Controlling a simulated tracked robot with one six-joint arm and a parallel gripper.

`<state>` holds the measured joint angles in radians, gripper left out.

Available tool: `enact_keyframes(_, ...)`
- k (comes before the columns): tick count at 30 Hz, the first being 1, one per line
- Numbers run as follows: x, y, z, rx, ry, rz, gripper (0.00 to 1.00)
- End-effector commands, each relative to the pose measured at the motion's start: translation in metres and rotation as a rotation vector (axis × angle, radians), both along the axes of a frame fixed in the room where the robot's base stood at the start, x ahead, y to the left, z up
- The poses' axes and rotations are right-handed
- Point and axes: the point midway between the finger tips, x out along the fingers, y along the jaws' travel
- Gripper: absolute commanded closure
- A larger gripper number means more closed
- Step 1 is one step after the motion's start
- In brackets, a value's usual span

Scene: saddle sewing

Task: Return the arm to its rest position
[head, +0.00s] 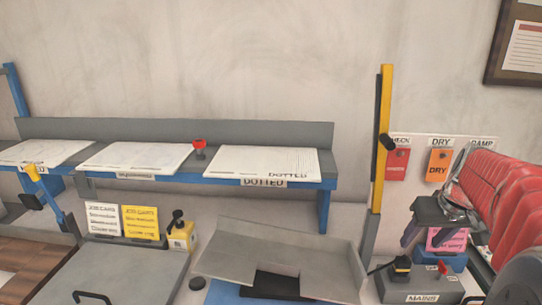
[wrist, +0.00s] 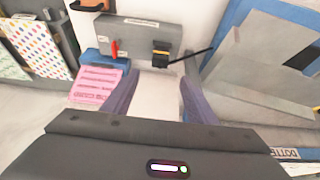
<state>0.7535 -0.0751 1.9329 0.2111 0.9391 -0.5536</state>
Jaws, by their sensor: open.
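My gripper (wrist: 158,90) is open in the wrist view, with its two purple fingers apart and nothing between them but a pale surface. In the head view my gripper (head: 443,234) is at the right, below the end of my red-sleeved arm, and partly hides a pink card (head: 447,240). The pink card also shows in the wrist view (wrist: 97,86), left of the fingers. My gripper appears above the bench near the grey MAINS box (head: 420,285); I cannot tell the exact height.
The MAINS box in the wrist view (wrist: 135,36) carries a red lever (wrist: 114,48) and a black-and-yellow switch (wrist: 160,56). A yellow post (head: 386,130) stands left of my arm. A grey tray (head: 225,255) lies mid-bench, below a blue-edged shelf (head: 200,178) with white boards.

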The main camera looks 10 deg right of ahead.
Motion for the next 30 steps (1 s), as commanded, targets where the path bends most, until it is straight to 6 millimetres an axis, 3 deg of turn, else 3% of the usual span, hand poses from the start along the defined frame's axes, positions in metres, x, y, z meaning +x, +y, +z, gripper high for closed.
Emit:
enact_keyframes(5, 0.0, -0.001, 0.0, 0.015, -0.005, -0.046, 0.47)
enact_keyframes(11, -0.021, 0.011, -0.025, 0.064, 0.036, -0.16, 0.47)
enact_keyframes(20, -0.041, 0.078, -0.035, 0.073, 0.056, -0.186, 0.47)
enact_keyframes(30, -0.069, 0.177, -0.041, 0.042, 0.036, -0.083, 0.47)
